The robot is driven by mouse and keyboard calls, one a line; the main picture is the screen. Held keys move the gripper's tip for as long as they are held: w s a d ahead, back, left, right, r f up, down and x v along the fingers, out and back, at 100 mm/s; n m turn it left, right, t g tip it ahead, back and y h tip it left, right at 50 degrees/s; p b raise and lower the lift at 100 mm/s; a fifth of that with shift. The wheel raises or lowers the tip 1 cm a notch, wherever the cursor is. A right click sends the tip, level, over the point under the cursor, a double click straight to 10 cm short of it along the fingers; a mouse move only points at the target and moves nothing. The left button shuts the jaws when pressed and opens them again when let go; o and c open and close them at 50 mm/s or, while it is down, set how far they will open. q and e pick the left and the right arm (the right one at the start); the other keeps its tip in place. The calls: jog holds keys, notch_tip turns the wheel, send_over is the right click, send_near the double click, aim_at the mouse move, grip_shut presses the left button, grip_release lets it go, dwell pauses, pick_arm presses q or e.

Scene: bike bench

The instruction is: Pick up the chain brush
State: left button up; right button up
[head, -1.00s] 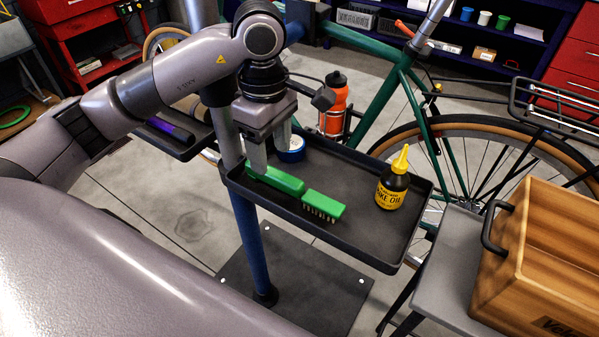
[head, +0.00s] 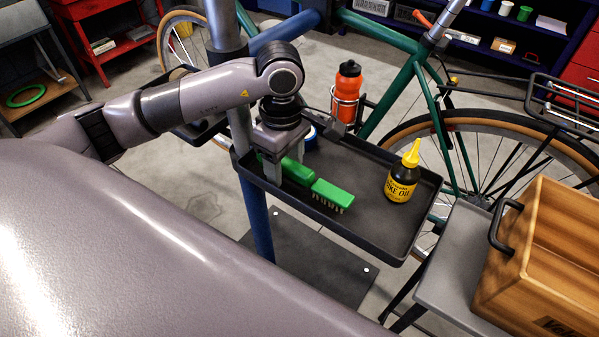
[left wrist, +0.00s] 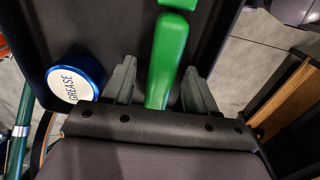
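The chain brush lies on the black tray (head: 375,223), its green head (head: 332,194) with dark bristles facing down and its green handle (head: 298,171) toward the tray's left end. My left gripper (head: 285,170) is low over the handle, pointing down. In the left wrist view the handle (left wrist: 168,55) runs between the two fingers of this gripper (left wrist: 160,90), which stand apart with a gap on each side. One finger hides part of the handle in the head view. My right gripper is not in view.
A yellow-capped oil bottle (head: 402,176) stands on the tray's right part. A blue grease tin (left wrist: 75,85) sits close beside my left gripper. The tray has a raised rim. A bike with an orange bottle (head: 347,88) is behind; a wooden crate (head: 545,262) stands at right.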

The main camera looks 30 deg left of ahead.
pick_arm(q)
jog(key=c, duration=1)
jog(key=shift+r, duration=0.1)
jog(key=shift+r, duration=0.5)
jog(key=r, duration=0.6)
jog(key=shift+w+b, duration=0.25)
jog(key=shift+b, duration=0.1)
jog(key=w+d+b, duration=0.1)
jog(key=w+b, duration=0.1)
jog(key=w, duration=1.5)
jog(key=shift+w+d, duration=0.2)
jog(key=shift+w, duration=0.05)
